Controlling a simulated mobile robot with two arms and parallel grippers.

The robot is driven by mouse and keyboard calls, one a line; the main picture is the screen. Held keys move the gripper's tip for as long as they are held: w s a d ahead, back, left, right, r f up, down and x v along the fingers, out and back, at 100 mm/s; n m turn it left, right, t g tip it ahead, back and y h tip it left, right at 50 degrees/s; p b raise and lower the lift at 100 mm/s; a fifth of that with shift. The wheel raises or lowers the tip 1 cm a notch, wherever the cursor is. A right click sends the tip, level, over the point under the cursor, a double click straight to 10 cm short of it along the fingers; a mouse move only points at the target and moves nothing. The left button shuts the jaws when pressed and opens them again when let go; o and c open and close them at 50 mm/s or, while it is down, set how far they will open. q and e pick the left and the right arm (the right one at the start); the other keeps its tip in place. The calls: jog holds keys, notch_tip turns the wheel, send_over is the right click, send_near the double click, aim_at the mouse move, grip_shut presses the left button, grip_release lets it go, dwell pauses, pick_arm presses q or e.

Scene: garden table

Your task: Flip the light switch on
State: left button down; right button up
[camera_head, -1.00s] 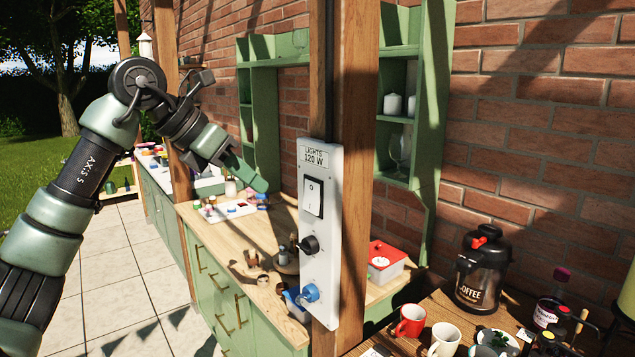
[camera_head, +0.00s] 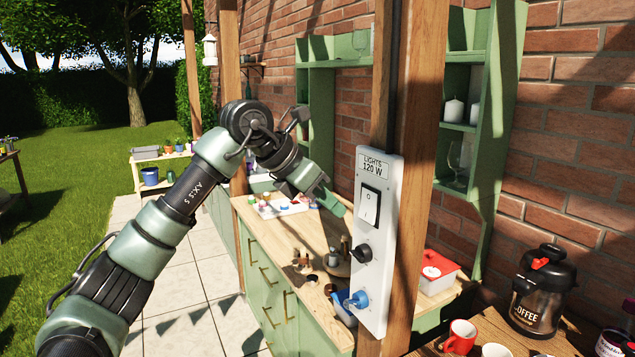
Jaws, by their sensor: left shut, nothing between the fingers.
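The light switch (camera_head: 369,206) is a white rocker in a black frame, marked O at the top and I at the bottom. It sits on a white panel (camera_head: 407,192) labelled "LIGHTS 120 W", fixed to a wooden post. Below it are a black knob (camera_head: 362,253) and a blue plug or knob (camera_head: 357,299). My left gripper (camera_head: 338,208) is shut and empty, its tip pointing at the panel from the left, close to the switch in the picture. I cannot tell if a small gap separates them in depth. My right gripper is out of view.
The wooden post (camera_head: 424,120) carries the panel. Behind it stands a green cabinet with a wooden counter (camera_head: 262,222) holding small items. A coffee flask (camera_head: 543,290) and a red mug (camera_head: 460,335) stand at the lower right. Tiled floor (camera_head: 190,290) is clear on the left.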

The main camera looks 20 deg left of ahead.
aim_at(366, 216)
pick_arm(q)
jog(key=w+d, duration=0.1)
jog(key=w+d+f+p, duration=0.1)
jog(key=w+d+p, duration=0.1)
jog(key=w, duration=0.1)
jog(key=shift+d+f, duration=0.1)
jog(key=shift+f, duration=0.2)
jog(key=shift+w+f+b, duration=0.1)
jog(key=shift+f+b, duration=0.3)
jog(key=shift+b, duration=0.05)
jog(key=shift+r, duration=0.4)
